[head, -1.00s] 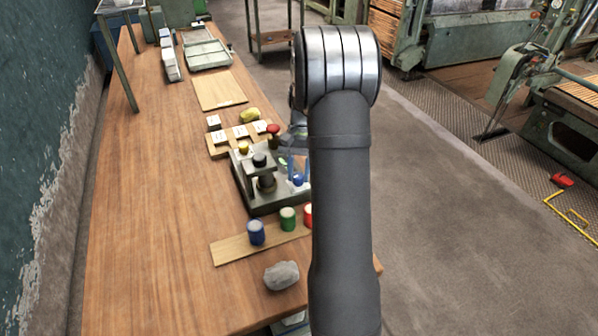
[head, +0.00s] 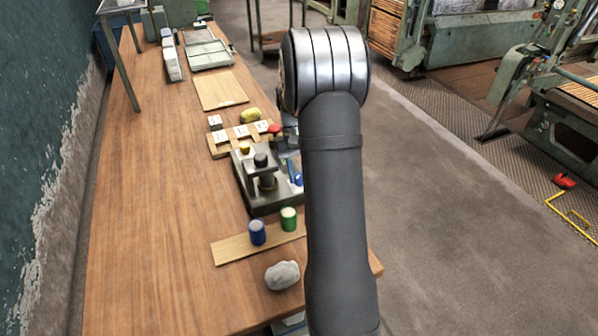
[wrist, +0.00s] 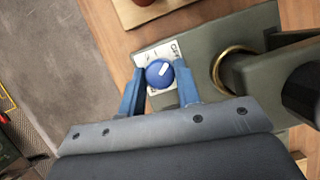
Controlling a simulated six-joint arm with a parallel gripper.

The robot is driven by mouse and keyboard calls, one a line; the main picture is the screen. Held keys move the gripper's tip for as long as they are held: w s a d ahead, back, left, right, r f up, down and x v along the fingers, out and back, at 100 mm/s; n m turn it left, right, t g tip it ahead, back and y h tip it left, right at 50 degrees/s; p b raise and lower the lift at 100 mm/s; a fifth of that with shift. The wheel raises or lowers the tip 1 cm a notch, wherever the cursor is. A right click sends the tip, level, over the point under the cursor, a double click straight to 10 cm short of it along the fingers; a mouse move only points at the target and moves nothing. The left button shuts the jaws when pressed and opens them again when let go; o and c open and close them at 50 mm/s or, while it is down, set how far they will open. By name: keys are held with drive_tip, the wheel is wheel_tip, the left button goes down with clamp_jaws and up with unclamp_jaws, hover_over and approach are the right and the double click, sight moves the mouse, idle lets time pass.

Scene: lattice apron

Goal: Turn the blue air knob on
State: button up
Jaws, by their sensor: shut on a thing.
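The blue air knob (wrist: 159,73) is round, with a white pointer mark, on a white label plate (wrist: 152,55) with partly readable print that looks like "OFF". My gripper (wrist: 159,69) is shut on the knob, one blue finger on each side of it. The plate sits on a grey-green fixture (wrist: 205,50); the fixture (head: 262,206) also shows in the head view, on the wooden bench. There, my arm hides part of it, and I cannot clearly separate the knob from the blue fingers.
A black-capped post (head: 262,161) stands on the fixture beside the knob. A red button (head: 274,128) and yellow button (head: 244,148) are near. The bench's left side is clear.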

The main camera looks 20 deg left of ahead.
drive_tip(key=o, duration=1)
drive_tip(key=shift+r, duration=0.1)
drive_tip(key=v, duration=1.7)
drive_tip(key=shift+r, duration=0.1)
